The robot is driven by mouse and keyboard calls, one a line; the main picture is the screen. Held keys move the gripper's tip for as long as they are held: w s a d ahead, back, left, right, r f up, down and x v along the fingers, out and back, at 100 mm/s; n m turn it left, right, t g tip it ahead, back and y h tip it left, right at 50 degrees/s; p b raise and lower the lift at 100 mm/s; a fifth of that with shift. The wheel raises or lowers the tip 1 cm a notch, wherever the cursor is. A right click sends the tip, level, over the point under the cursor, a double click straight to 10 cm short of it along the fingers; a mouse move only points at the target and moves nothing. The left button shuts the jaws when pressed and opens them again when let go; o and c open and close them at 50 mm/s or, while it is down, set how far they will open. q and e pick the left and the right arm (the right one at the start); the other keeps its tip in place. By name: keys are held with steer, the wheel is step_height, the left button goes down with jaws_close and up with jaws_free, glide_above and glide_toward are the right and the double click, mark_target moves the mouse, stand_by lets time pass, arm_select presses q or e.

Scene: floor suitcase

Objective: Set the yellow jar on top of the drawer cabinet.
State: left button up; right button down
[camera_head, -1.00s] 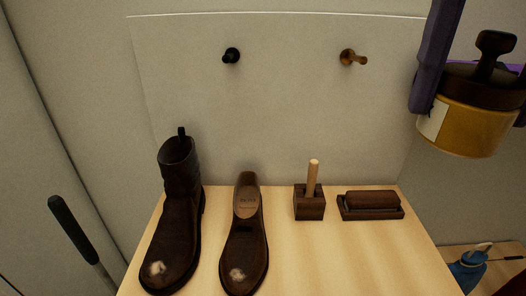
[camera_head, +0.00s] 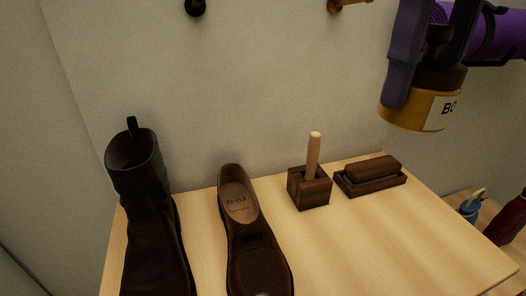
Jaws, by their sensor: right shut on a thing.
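The yellow jar (camera_head: 410,111) has a dark brown lid and a white label with dark letters. It is at the upper right, held in the air above and beyond the wooden top. My right gripper (camera_head: 428,60), with purple fingers, is shut on the jar around its lid and upper side. The light wooden top (camera_head: 340,245) fills the lower middle; its body below is hidden, so I cannot tell whether it is the drawer cabinet. My left gripper is not in view.
A dark boot (camera_head: 150,220), a brown shoe (camera_head: 255,235), a dark block with a wooden peg (camera_head: 310,187) and a brush on a tray (camera_head: 370,176) stand on the top. Its right front is clear. A blue item (camera_head: 469,210) and red bottle (camera_head: 508,220) are at right.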

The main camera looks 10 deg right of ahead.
steer(key=f+m+b, duration=0.2)
steer(key=f+m, duration=0.4)
steer(key=f, duration=0.1)
steer(key=d+f+m+b, duration=0.1)
steer(key=f+m+b, duration=0.2)
steer(key=f+m, duration=0.4)
steer(key=f+m+b, duration=0.3)
steer(key=f+m, duration=0.4)
steer(key=f, duration=0.2)
steer(key=shift+w+d+f, duration=0.25)
steer(key=shift+w+d, duration=0.05)
steer(key=shift+d, duration=0.1)
steer(key=shift+f+b, duration=0.5)
steer(key=shift+f, duration=1.6)
steer(key=shift+f, duration=0.1)
